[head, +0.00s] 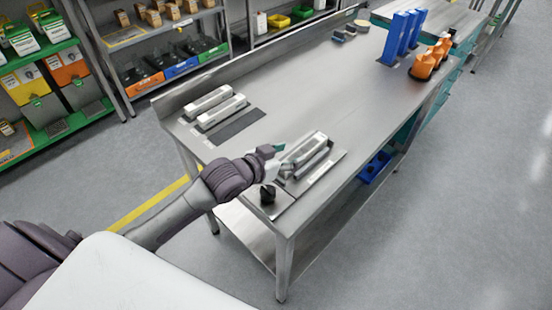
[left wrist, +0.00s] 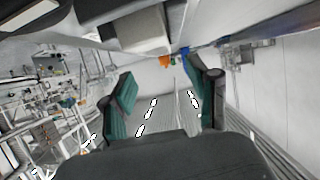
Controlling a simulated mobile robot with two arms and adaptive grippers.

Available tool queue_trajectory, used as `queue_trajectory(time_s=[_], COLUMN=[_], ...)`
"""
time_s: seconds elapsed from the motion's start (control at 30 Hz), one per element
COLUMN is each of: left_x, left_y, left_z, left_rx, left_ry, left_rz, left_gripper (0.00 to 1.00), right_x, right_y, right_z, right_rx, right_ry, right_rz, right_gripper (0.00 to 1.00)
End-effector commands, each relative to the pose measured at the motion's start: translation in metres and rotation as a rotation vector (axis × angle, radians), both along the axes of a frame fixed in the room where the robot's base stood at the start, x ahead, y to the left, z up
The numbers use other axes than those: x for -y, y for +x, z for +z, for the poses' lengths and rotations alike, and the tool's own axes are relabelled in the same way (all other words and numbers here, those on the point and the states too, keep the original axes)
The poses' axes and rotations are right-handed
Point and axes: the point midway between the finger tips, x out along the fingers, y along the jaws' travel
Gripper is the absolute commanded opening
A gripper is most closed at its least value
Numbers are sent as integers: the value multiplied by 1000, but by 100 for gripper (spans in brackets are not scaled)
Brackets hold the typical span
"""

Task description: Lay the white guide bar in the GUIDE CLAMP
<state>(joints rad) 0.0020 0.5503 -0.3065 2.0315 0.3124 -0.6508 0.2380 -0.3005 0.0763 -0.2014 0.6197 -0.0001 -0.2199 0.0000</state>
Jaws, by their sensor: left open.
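A white guide bar (head: 303,147) is at the clamp fixture near the table's front edge. It appears to lie along the clamp's grey rails; I cannot tell whether it is fully seated. The guide clamp's base plate (head: 322,178) has a black knob (head: 267,194) at its near end. My left gripper (head: 275,158) is open at the near left end of this bar, with its teal finger pads apart. In the left wrist view, the open fingers (left wrist: 165,97) have nothing visible between them. A pale block (left wrist: 145,32) shows beyond them, not clearly identifiable. My right gripper is out of view.
Two more white bars (head: 208,101) (head: 222,112) lie at the table's left end beside a dark strip (head: 238,125). Blue uprights (head: 398,38) and orange parts (head: 424,65) stand at the far right. The middle of the steel table (head: 325,90) is clear.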

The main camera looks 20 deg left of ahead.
Motion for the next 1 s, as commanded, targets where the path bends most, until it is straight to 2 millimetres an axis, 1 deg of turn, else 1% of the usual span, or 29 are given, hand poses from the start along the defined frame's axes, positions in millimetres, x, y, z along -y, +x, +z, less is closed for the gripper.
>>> queue_trajectory(time_s=[0.03, 0.1, 0.2, 0.3, 0.47, 1.0], left_x=[-4, -8, -13, -17, -18, -18], left_y=[-11, -23, -36, -45, -51, -51], left_z=[2, 8, 14, 19, 22, 22], left_rx=[-2, -2, -2, -1, -2, 0], left_ry=[3, 1, 1, 0, -1, -1], left_rz=[-1, -1, 0, 0, 1, 0], left_gripper=[60, 60, 60, 60, 60, 60], right_x=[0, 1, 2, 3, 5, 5], right_y=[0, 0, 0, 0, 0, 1], right_z=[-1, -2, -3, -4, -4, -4], right_rx=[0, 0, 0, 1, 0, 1], right_ry=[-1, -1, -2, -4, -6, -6], right_rz=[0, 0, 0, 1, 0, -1], right_gripper=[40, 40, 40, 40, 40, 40])
